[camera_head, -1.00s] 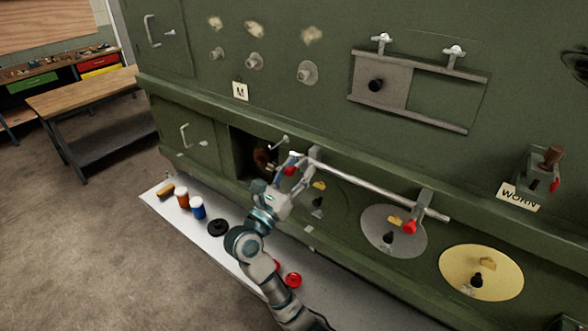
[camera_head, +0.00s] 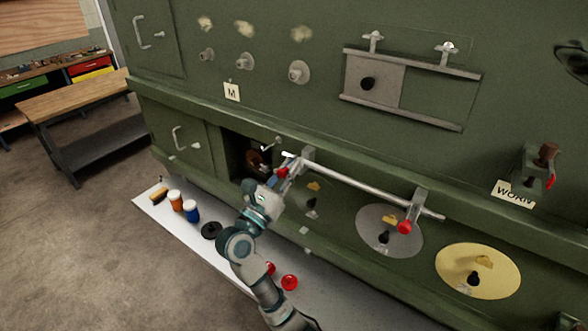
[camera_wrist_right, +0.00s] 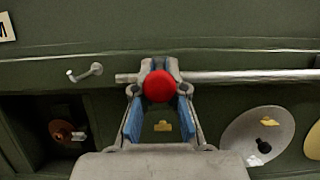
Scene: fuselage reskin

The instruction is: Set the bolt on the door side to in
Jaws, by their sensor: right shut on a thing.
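A long grey bolt rod (camera_head: 360,185) runs along the lower green panel through two brackets. A red knob (camera_wrist_right: 159,86) is near its left end, at the door side, between the two blue-padded fingers of my right gripper (camera_wrist_right: 159,100), which is shut on it. In the head view the right gripper (camera_head: 283,172) reaches up from below to this knob by the left bracket (camera_head: 305,157). The rod's left tip (camera_wrist_right: 122,78) sticks out a little past the knob. A second red knob (camera_head: 404,227) sits below the right bracket. My left gripper is not in view.
An open dark recess (camera_head: 242,155) lies left of the bolt, with a small peg (camera_wrist_right: 84,73) near it. Round covers, grey (camera_head: 375,222) and yellow (camera_head: 460,262), are below the rod. A pale shelf (camera_head: 222,255) with bottles runs along the base.

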